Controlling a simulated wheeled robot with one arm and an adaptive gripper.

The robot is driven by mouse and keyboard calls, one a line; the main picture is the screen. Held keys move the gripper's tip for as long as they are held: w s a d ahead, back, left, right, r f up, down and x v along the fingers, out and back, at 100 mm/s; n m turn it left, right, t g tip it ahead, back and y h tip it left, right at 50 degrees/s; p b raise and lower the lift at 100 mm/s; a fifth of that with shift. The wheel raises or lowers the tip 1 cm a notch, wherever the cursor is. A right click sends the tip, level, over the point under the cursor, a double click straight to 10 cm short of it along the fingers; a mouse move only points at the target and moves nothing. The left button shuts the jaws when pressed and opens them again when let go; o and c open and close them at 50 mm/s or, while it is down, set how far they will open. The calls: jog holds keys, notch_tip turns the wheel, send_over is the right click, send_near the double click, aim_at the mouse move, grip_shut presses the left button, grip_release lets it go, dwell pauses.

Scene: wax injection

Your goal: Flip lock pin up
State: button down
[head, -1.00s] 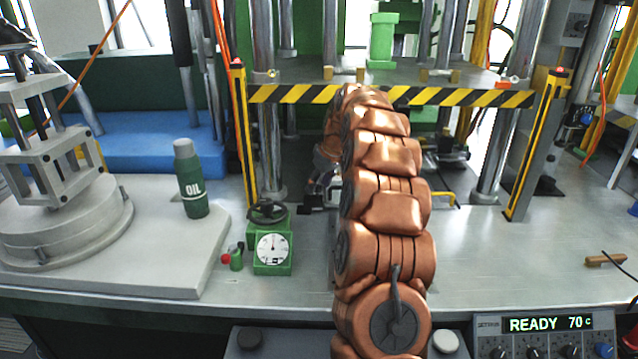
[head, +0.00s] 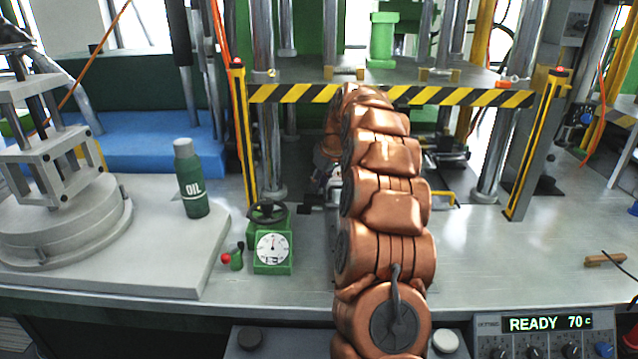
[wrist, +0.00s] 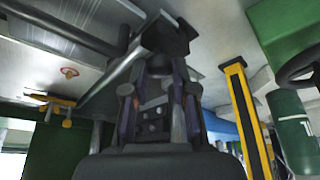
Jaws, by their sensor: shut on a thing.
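My gripper (wrist: 160,66) is shut at the middle of the wrist view, its dark fingers closed around a dark piece that appears to be the lock pin (wrist: 164,36). A grey metal bar (wrist: 112,84) runs diagonally beside the fingertips. The pin's exact angle is unclear, as the fingers cover part of it. In the head view my gripper (head: 320,180) shows small and dark just left of my copper arm, low between the press columns; the arm hides most of the pin's surroundings.
A striped press plate (head: 390,95) spans above my arm. A yellow post (head: 243,135) stands left of my gripper, another (head: 537,145) at right. A green dial gauge (head: 271,245) and an oil bottle (head: 190,178) stand left. The bench right of my arm is mostly clear.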

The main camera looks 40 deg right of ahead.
jog(key=shift+r, duration=1.35)
jog(key=shift+w, duration=0.1)
jog(key=c, duration=1.2)
grip_release()
jog(key=shift+r, duration=0.1)
jog(key=shift+o, duration=1.4)
jog(key=v, duration=1.1)
jog(key=shift+s+r, duration=0.25)
jog(key=shift+r, duration=0.1)
